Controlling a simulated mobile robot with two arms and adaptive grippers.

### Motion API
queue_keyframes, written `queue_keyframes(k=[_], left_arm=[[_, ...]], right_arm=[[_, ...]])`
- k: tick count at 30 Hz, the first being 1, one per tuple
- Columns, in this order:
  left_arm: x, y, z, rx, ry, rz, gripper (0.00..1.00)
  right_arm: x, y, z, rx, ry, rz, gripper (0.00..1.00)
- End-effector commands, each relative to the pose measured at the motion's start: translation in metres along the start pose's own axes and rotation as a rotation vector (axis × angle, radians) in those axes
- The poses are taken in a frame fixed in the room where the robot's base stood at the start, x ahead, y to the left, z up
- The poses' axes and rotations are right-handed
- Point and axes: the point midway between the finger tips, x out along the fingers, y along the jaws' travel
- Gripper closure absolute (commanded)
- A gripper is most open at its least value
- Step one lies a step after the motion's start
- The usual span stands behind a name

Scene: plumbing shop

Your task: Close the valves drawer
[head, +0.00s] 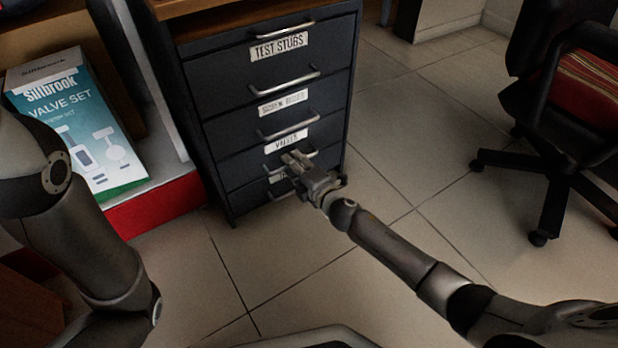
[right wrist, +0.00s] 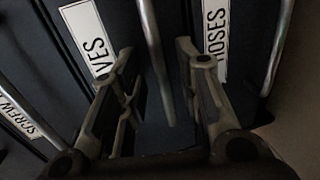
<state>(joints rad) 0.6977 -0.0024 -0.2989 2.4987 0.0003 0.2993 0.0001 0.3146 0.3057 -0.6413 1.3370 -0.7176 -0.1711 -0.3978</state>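The valves drawer (head: 239,162) is in the lower part of a dark cabinet, under a white VALVES label (head: 286,141). I cannot tell how far it stands out from the cabinet. My right gripper (head: 288,160) is in front of the low drawers, just below that label. In the right wrist view its fingers (right wrist: 158,55) are apart, with a metal bar handle (right wrist: 152,40) showing between them; contact is not clear. The end of the VALVES label (right wrist: 88,35) shows to the left of the fingers. My left arm shows at the left; its gripper is out of frame.
The TEST STUBS drawer (head: 215,75) is above. A HOSES label (right wrist: 215,35) is beside the right finger. A Silfbrook valve set box (head: 85,135) stands left of the cabinet. An office chair (head: 555,130) stands at the right. Tiled floor (head: 400,130) between is clear.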

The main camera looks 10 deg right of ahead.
Motion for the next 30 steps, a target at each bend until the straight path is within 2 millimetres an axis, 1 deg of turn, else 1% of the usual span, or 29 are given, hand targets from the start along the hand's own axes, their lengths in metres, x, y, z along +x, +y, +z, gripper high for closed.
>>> queue_keyframes(k=[1,9,15,18,21,30], left_arm=[[0.0,0.0,0.0,0.0,0.001,0.001,0.69],[0.0,0.001,-0.001,0.0,0.003,0.003,0.69],[0.001,0.001,-0.001,0.0,0.003,0.003,0.69],[0.001,0.001,-0.001,0.0,0.004,0.003,0.69],[0.001,0.001,-0.001,0.0,0.004,0.003,0.69],[0.001,0.001,-0.001,0.0,0.004,0.004,0.69]], right_arm=[[-0.008,-0.002,0.0,-0.001,0.002,-0.002,0.69],[-0.055,-0.002,-0.001,0.001,0.002,-0.004,0.69],[-0.086,-0.002,0.0,0.0,0.001,-0.004,0.69],[-0.096,-0.002,0.0,0.001,0.001,-0.004,0.69],[-0.101,-0.001,0.0,0.0,0.0,-0.003,0.69],[-0.103,-0.001,0.0,0.0,0.0,-0.003,0.69]])
